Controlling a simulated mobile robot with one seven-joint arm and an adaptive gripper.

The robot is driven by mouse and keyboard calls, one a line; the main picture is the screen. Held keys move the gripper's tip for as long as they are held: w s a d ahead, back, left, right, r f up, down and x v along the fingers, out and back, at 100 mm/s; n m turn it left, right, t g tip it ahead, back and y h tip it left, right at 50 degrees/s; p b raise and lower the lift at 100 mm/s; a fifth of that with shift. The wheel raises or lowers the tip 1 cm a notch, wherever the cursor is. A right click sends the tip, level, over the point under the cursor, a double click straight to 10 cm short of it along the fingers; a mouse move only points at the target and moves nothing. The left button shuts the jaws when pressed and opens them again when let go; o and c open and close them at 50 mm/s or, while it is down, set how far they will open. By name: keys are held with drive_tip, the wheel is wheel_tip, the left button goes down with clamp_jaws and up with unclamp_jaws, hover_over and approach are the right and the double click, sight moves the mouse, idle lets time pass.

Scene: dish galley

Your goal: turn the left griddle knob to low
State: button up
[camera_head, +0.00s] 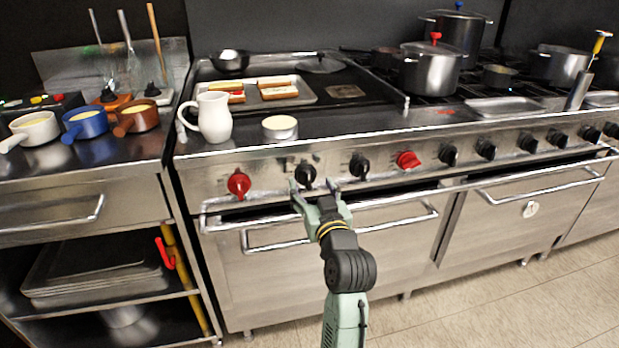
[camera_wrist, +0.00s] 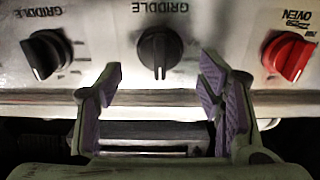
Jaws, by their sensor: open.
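The left griddle knob (camera_head: 305,174) is black and sits on the range's front panel, right of a red knob. In the wrist view, which is upside down, it is the middle knob (camera_wrist: 159,52) under a "GRIDDLE" label, its grip standing vertical. My gripper (camera_head: 313,187) is open in front of it. In the wrist view the purple-padded fingers (camera_wrist: 160,85) stand to either side below the knob, with a gap around it and no visible contact. The other griddle knob (camera_head: 359,166) is black; its grip is tilted in the wrist view (camera_wrist: 46,55).
Red knobs (camera_head: 238,184) (camera_head: 408,160) flank the griddle knobs; the left one, labelled "OVEN", is at right in the wrist view (camera_wrist: 288,56). An oven handle (camera_head: 340,235) runs below. A white pitcher (camera_head: 214,117) and a small round container (camera_head: 280,128) stand above the panel.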

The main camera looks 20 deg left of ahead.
sight(309, 181)
drive_tip(key=shift+x, duration=1.75)
drive_tip(key=shift+c, duration=0.5)
drive_tip(key=c, duration=1)
